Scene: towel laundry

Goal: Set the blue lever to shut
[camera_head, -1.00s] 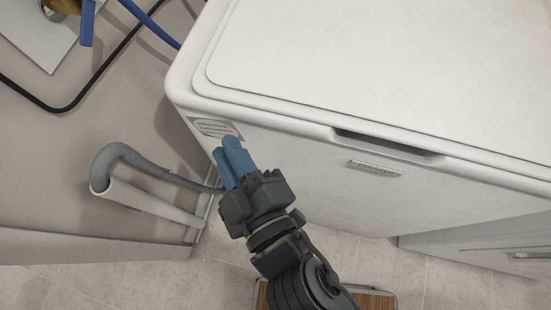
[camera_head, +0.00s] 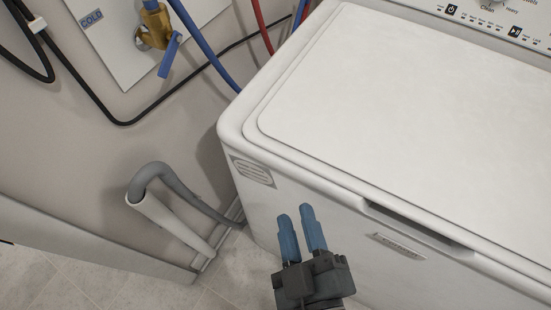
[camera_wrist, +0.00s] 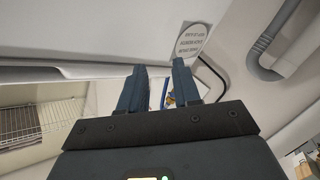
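The blue lever (camera_head: 169,56) is on a brass valve (camera_head: 148,36) on the wall plate marked COLD, at the upper left of the head view. It slants from upper right to lower left. My gripper (camera_head: 296,213) is in front of the white washer, well below and to the right of the lever, not touching it. Its two blue fingers are apart with nothing between them. The wrist view shows the fingers (camera_wrist: 158,68) apart too. A small blue and yellow patch shows beyond them there, too small to identify surely.
The white washer (camera_head: 400,110) fills the right side. A grey drain hose (camera_head: 172,178) bends over a white pipe (camera_head: 172,228) at lower left. Blue (camera_head: 205,48) and red hoses (camera_head: 264,28) and a black cable (camera_head: 75,90) run along the wall. A wire rack (camera_wrist: 38,122) shows in the wrist view.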

